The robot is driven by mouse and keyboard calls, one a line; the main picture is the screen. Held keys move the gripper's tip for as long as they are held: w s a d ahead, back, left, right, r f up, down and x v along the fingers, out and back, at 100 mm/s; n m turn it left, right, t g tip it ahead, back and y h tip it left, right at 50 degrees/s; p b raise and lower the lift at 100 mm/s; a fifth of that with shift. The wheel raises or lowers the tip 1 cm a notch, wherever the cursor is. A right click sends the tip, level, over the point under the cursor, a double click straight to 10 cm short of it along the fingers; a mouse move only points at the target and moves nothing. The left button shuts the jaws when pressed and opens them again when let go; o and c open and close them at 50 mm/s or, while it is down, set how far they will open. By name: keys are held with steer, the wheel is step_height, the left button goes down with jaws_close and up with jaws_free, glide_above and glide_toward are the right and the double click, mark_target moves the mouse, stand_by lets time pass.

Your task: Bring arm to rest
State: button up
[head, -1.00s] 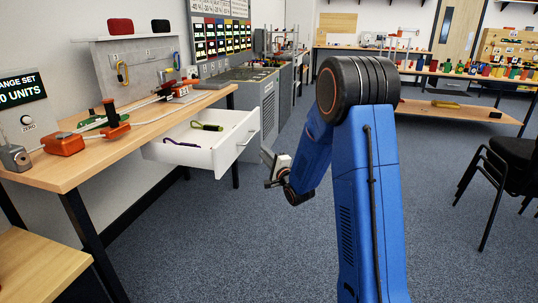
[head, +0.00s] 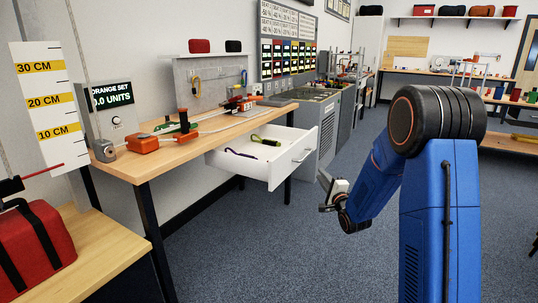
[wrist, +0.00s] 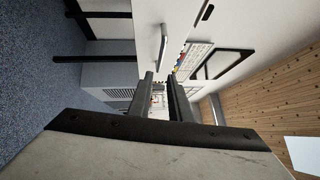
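My blue arm (head: 425,215) is bent, with its forearm hanging down and to the left from the black elbow joint. My gripper (head: 327,195) is at its lower end, over the grey carpet and to the right of the open white drawer (head: 262,168), apart from it in the picture. In the wrist view my gripper's two dark fingers (wrist: 163,97) stand apart with a gap between them, and nothing is held there. The drawer front and its handle (wrist: 163,40) show beyond the fingers.
The wooden workbench (head: 165,155) on the left carries orange clamps (head: 143,143) and a rope rig. A green-handled item (head: 265,140) and a purple one lie in the drawer. A red bag (head: 35,245) sits on the low table at left. Carpet (head: 300,260) in front is clear.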

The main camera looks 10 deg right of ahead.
steer(key=s+r+n+g+h, duration=0.2)
steer(key=s+r+n+g, duration=0.15)
steer(key=s, duration=0.65)
steer(key=s+r+n+g+h, duration=0.1)
steer(key=s+r+n+g, duration=0.3)
steer(key=s, duration=0.5)
steer(key=s+a+f+n+g, duration=0.2)
steer(key=s+n, duration=0.3)
steer(key=s, duration=1.3)
steer(key=s+a+f+n+g, duration=0.2)
steer(key=s+n+g, duration=0.3)
steer(key=s, duration=1.3)
steer(key=shift+a+f, duration=0.15)
steer(key=shift+f, duration=0.25)
